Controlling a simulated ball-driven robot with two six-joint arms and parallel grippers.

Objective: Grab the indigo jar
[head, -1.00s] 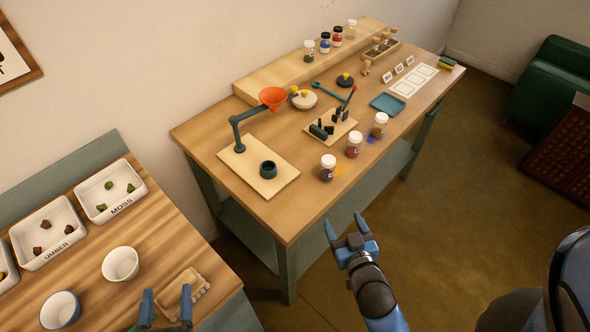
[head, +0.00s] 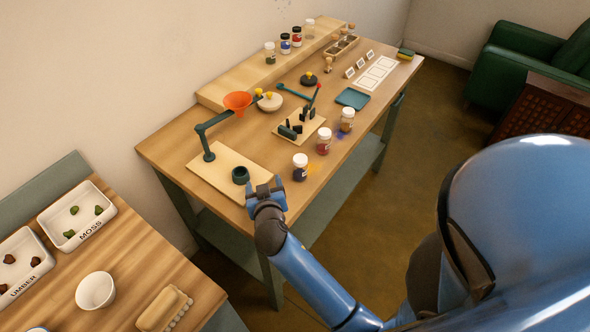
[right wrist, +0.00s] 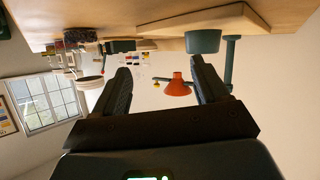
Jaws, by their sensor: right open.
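A jar with dark blue contents and a dark lid (head: 285,45) stands on the raised back shelf, between a green jar and a red one; I cannot read its label. Another jar (head: 300,169), white-lidded with dark, purplish contents, stands at the table's front edge. Which is the indigo jar, I cannot tell for sure. My right gripper (head: 264,187) is open and empty at the front edge, left of the white-lidded jar and apart from it. In the right wrist view, nothing lies between its fingers (right wrist: 163,85); the picture is upside down. My left gripper is out of view.
A teal tray (head: 352,98) lies farther right.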

